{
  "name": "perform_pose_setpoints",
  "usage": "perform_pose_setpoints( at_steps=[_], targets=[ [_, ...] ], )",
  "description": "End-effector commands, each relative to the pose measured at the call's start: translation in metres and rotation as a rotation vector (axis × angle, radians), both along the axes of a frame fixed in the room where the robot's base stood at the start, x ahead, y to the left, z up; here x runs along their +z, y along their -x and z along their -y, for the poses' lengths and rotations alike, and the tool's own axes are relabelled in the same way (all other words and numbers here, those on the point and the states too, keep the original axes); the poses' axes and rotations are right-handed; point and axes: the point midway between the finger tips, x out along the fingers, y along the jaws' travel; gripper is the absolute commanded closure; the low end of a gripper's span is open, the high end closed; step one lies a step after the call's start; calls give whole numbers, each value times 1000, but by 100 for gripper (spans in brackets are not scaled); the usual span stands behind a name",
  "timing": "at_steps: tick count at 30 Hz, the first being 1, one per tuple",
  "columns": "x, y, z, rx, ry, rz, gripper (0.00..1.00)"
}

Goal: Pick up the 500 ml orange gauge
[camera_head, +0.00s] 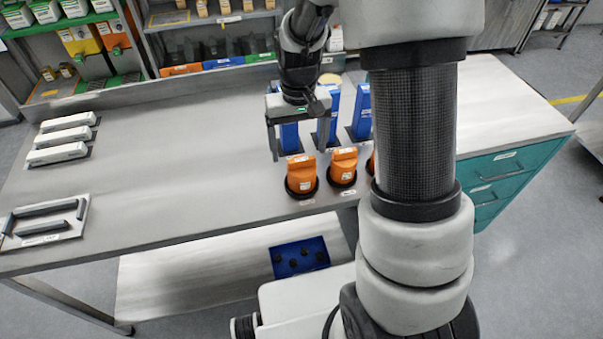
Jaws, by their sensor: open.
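Several orange gauges stand upright in dark round bases near the table's front edge. One orange gauge (301,173) is at the left, another orange gauge (343,165) is beside it, and a third orange gauge (371,163) is mostly hidden behind my arm. Their labels are too small to read, so I cannot tell which is the 500 ml one. My gripper (297,143) is open and points down, above and behind the left orange gauge, in front of the blue pieces.
Upright blue pieces (361,112) stand just behind the orange gauges. White bars (58,151) and a plate with grey handles (45,221) lie at the left. The table (180,165) between is clear. A blue tray (300,257) sits on the lower shelf.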

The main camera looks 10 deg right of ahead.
Motion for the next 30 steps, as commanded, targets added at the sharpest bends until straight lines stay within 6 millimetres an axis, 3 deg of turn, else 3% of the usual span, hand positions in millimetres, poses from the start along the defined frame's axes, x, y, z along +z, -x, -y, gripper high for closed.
perform_pose_setpoints(
  at_steps=[5,13,22,30],
  targets=[
    [-13,1,3,-1,0,-2,19],
    [-51,1,7,1,0,-3,19],
    [-55,0,7,1,0,1,19],
    [-55,0,7,0,0,1,64]
  ],
)
